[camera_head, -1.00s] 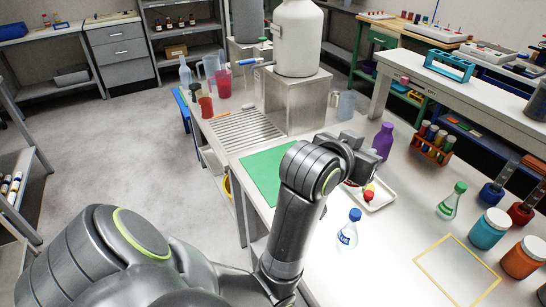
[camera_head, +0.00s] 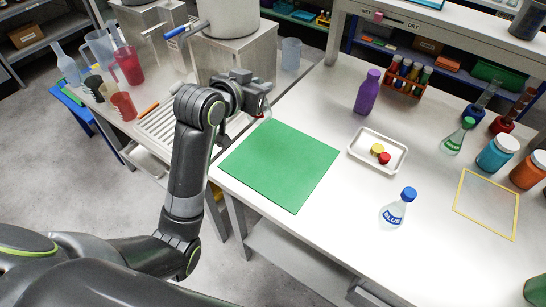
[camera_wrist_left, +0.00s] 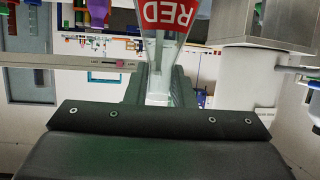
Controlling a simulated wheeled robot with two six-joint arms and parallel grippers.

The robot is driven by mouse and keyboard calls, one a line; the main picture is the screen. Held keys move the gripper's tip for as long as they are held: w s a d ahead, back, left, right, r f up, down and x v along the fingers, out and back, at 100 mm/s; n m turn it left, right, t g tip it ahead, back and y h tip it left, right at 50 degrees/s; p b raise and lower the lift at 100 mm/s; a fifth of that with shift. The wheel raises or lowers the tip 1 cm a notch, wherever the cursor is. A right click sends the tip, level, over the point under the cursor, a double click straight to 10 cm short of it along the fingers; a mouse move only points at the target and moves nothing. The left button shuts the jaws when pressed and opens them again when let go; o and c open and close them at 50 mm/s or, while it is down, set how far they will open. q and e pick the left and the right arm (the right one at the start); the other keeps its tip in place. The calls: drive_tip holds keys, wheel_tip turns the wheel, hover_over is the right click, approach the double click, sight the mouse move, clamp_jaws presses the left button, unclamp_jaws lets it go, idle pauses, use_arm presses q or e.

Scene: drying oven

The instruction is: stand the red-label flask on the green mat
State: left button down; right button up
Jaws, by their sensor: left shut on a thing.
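The green mat (camera_head: 280,165) lies bare on the white bench at its left front corner. My left gripper (camera_head: 262,97) is just beyond the mat's far left edge, near the drain rack. In the left wrist view my left gripper (camera_wrist_left: 158,92) is shut on the neck of the red-label flask (camera_wrist_left: 166,18), a clear flask whose "RED" label reads upside down in that picture. In the head view the flask is mostly hidden behind the gripper; only a small clear part shows beside the fingers. My right gripper is not in view.
A blue-capped flask (camera_head: 397,208) stands right of the mat. A white tray (camera_head: 360,160) with a red and a yellow item lies between. A purple bottle (camera_head: 367,92) and a tube rack (camera_head: 406,77) stand behind. A steel block (camera_head: 237,62) is close behind the gripper.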

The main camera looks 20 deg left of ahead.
use_arm(q)
drive_tip(key=shift+m+h, duration=0.5)
drive_tip(key=f, duration=0.1)
drive_tip(key=w+f, duration=0.2)
drive_tip(key=f, duration=0.1)
drive_tip(key=shift+a+f+b, duration=0.1)
drive_tip(key=shift+a+b, duration=0.1)
drive_tip(key=shift+b, duration=0.1)
drive_tip(key=shift+w+d+f+b, duration=0.1)
drive_tip(key=shift+f+b, duration=0.05)
drive_tip(key=shift+f, duration=2.6)
drive_tip(key=shift+w+d+f+b, duration=0.1)
drive_tip(key=shift+f+b, duration=0.05)
drive_tip(key=shift+f, duration=2.6)
drive_tip(key=c, duration=1.2)
unclamp_jaws()
drive_tip(key=shift+c, duration=0.2)
drive_tip(key=shift+r, duration=0.2)
drive_tip(key=v, duration=1.2)
drive_tip(key=shift+a+r, duration=0.1)
